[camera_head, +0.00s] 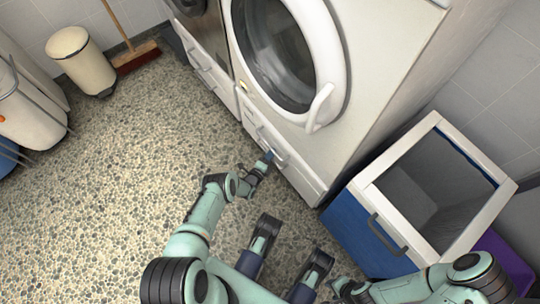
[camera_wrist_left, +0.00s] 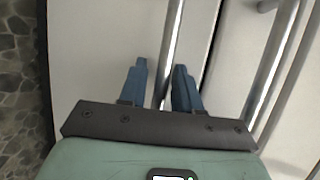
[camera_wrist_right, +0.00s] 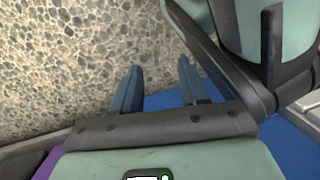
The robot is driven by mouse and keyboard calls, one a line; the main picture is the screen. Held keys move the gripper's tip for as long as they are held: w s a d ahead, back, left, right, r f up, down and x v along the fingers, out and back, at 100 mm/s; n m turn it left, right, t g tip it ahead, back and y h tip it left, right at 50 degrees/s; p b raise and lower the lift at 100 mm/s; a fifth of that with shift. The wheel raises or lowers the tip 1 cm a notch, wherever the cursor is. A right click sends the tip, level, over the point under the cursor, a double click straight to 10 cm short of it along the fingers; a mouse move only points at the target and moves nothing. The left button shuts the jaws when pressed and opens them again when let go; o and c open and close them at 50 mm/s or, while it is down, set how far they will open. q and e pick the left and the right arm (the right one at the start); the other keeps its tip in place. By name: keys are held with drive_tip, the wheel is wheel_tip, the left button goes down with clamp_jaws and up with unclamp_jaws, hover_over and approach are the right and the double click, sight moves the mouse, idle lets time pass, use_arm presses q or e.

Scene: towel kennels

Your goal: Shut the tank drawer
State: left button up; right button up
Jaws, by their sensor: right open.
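The tank drawer appears to be the low white drawer front (camera_head: 297,175) under the round door of the white machine (camera_head: 390,60). Whether it stands out from the machine I cannot tell clearly. My left gripper (camera_head: 267,157) is at the drawer's bar handle. In the left wrist view, the blue fingers (camera_wrist_left: 158,75) stand either side of the metal bar (camera_wrist_left: 171,45), with a gap showing beside it. A dark seam runs along the white panel to the right. My right gripper (camera_wrist_right: 159,72) is open and empty above the floor, away from the machine.
A blue box with a white rim (camera_head: 500,205) and a grey handle stands open-topped at the right, close to the machine. A purple thing (camera_head: 510,262) lies beside it. A cream bin (camera_head: 82,65) and a broom (camera_head: 136,57) are at the far left. The pebbled floor at left is clear.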

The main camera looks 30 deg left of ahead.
use_arm(q)
drive_tip(key=shift+w+d+r, duration=0.1)
drive_tip(key=shift+w+r, duration=0.15)
drive_tip(key=shift+r, duration=0.05)
drive_tip(key=s+r+p, duration=0.2)
drive_tip(key=s+p, duration=0.4)
drive_tip(key=s, duration=0.7)
drive_tip(key=shift+s, duration=0.35)
use_arm(e)
drive_tip(key=w+a+r+t, duration=0.2)
drive_tip(key=w+r+t, duration=0.1)
drive_tip(key=w+r, duration=0.6)
drive_tip(key=shift+w+n+t, duration=0.3)
drive_tip(key=shift+w+t, duration=0.05)
drive_tip(key=shift+t, duration=0.05)
